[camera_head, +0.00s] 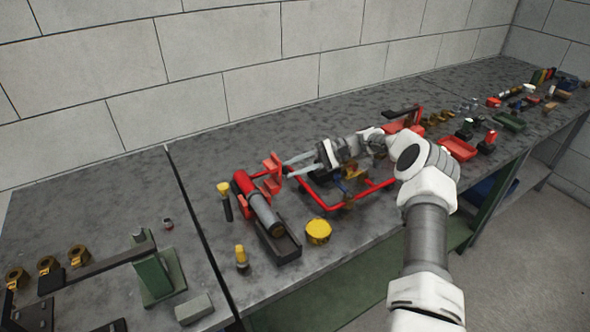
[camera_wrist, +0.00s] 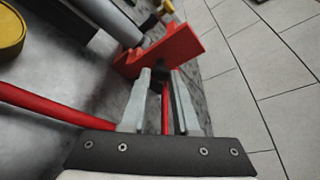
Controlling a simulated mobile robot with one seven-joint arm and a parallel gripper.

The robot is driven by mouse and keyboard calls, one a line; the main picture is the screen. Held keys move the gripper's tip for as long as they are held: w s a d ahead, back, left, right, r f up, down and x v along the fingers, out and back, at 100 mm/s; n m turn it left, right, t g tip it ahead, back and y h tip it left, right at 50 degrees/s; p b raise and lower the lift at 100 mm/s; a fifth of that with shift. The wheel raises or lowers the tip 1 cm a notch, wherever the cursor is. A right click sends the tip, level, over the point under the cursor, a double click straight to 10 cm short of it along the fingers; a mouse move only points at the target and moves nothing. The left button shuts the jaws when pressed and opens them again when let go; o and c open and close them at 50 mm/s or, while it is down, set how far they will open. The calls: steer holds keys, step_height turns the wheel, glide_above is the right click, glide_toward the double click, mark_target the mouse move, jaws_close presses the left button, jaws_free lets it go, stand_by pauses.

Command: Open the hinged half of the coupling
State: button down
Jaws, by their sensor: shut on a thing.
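The red coupling part (camera_head: 271,172) stands at the end of a grey and red cylinder (camera_head: 258,204) on the bench. In the wrist view it is a red angled plate (camera_wrist: 170,52) just ahead of the fingertips. My gripper (camera_head: 287,170) reaches it from the right. In the wrist view, my gripper (camera_wrist: 162,80) has its two pale fingers on either side of a small dark piece at the red plate. A narrow red strip shows between the fingers. The fingertips partly hide the gripped piece, and I cannot tell how far the hinged half is swung.
A red tube frame (camera_head: 330,206) lies under my wrist. A block wall rises behind the bench. Many small parts crowd the right side.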

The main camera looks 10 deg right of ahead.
steer(key=shift+f, duration=0.1)
stand_by(0.4)
steer(key=c, duration=0.7)
jaws_free()
